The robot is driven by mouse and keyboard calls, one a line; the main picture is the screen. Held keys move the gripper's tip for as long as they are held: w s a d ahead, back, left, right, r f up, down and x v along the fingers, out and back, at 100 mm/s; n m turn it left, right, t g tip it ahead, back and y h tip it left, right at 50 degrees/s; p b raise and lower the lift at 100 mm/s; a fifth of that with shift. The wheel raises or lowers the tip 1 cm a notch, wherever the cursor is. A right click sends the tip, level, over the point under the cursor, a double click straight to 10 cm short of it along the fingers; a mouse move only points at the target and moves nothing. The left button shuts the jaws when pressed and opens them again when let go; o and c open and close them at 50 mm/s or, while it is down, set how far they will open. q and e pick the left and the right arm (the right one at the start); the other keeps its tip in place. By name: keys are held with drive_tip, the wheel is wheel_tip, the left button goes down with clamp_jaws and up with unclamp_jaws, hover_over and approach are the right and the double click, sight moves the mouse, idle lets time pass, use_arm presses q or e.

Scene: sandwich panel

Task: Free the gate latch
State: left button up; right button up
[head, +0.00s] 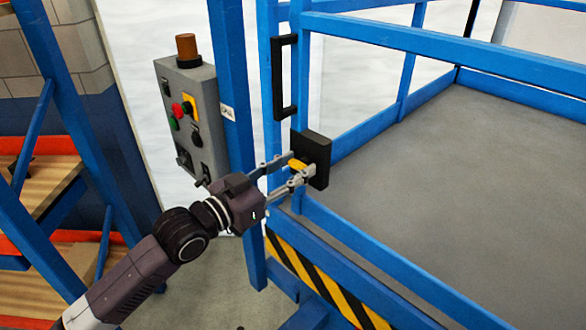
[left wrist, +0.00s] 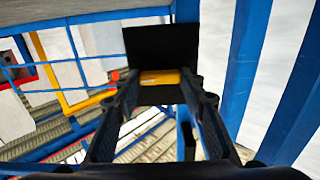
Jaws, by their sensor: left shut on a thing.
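The gate latch is a black box (head: 316,152) on the blue gate post, with a small yellow piece (head: 296,165) on its face. My left gripper (head: 298,170) reaches it from the left, its fingers on either side of the yellow piece. In the left wrist view the black box (left wrist: 162,52) is straight ahead, and the yellow piece (left wrist: 160,78) lies between the fingertips (left wrist: 160,84). The left gripper is shut on the yellow piece. A black vertical handle (head: 285,78) is on the gate above the latch. My right gripper is not in view.
A grey control box (head: 190,112) with red, green and yellow controls stands left of the gate, close to my arm. Blue rails (head: 380,40) enclose a grey platform floor (head: 470,190). Shelving with wooden boards (head: 45,190) is at the left.

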use_arm(q)
drive_tip(key=o, duration=1.2)
drive_tip(key=shift+c, duration=0.2)
drive_tip(key=v, duration=1.2)
